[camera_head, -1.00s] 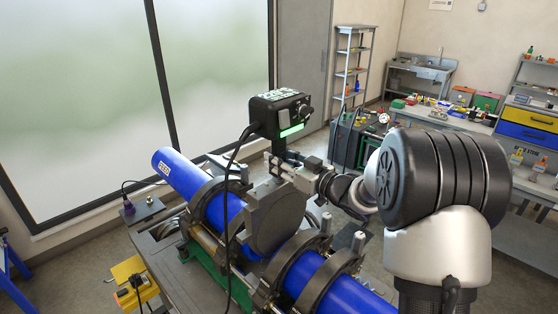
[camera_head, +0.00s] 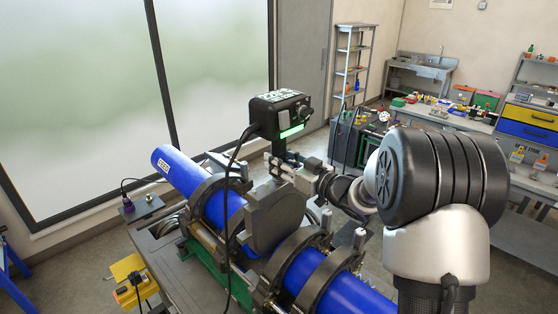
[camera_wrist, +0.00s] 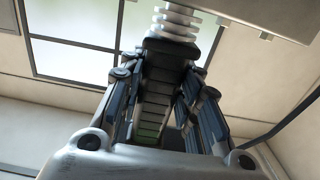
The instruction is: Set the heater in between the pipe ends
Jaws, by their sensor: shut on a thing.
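The heater is a black box (camera_head: 280,114) with a green display, above a round dark plate (camera_head: 278,222). The plate hangs upright in the gap between the left blue pipe (camera_head: 180,172) and the right blue pipe (camera_head: 345,292), which lie in line in black ring clamps. I cannot tell whether the plate touches either pipe end or rests on the machine. My gripper (camera_head: 280,168) is shut on the heater's handle, between box and plate. In the wrist view, my fingers close around the ribbed black handle (camera_wrist: 158,100), with white discs beyond it; the plate is out of view there.
The clamps (camera_head: 300,262) sit on a green-framed cart (camera_head: 178,270). A black cable (camera_head: 229,180) hangs from the heater box across the cart. A yellow box (camera_head: 128,268) is at lower left. A workbench and shelves stand behind, with open floor between.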

